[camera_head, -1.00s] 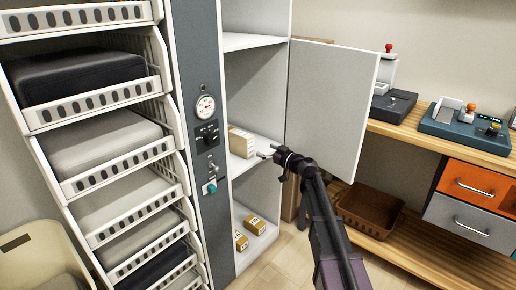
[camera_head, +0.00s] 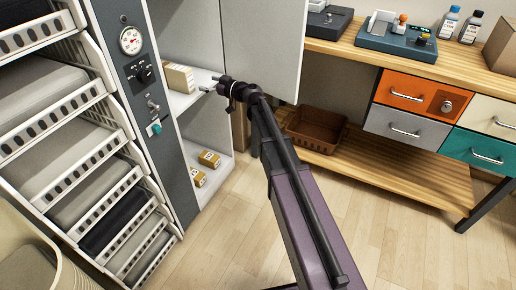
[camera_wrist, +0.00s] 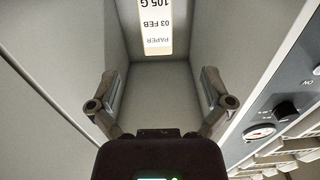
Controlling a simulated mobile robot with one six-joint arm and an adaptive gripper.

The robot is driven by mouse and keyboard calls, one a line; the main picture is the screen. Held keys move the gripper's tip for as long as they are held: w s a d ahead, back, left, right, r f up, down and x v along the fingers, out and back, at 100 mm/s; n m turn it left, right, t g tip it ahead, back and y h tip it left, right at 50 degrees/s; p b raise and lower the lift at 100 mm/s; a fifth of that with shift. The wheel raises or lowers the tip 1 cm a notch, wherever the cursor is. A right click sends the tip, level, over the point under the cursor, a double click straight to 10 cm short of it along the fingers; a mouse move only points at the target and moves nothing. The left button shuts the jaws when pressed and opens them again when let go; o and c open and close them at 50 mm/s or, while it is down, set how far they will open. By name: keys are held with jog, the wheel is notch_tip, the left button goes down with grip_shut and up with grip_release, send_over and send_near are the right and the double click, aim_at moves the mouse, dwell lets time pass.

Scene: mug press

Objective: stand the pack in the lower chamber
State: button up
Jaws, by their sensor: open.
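My gripper (camera_head: 211,85) is at the cabinet opening, just right of the pack. In the wrist view my gripper (camera_wrist: 161,92) has its fingers spread with nothing between them.
The cabinet door (camera_head: 265,45) stands open to the right, behind my gripper. A grey panel with a gauge (camera_head: 131,41) and a teal knob flanks the opening on the left. A brown basket (camera_head: 316,128) sits under the wooden bench. The floor in front is clear.

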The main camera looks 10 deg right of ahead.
jog(key=s+d+f+m+g+h, duration=0.2)
jog(key=s+d+f+g+h, duration=0.15)
jog(key=s+f, duration=0.45)
jog(key=s+d+f+m+g+h, duration=0.1)
jog(key=s+d+f+g+h, duration=0.25)
jog(key=s, duration=0.75)
jog(key=s+d+f+m+g+h, duration=0.2)
jog(key=s+d+f+m+h, duration=0.1)
jog(key=s+d, duration=0.2)
jog(key=s+d+f+m+g+h, duration=0.2)
jog(key=s+d+f+m+h, duration=0.2)
jog(key=s, duration=0.6)
jog(key=shift+d, duration=0.9)
jog(key=shift+r+p, duration=0.6)
jog(key=shift+p, duration=0.05)
jog(key=c, duration=0.6)
jog(key=shift+a, duration=0.1)
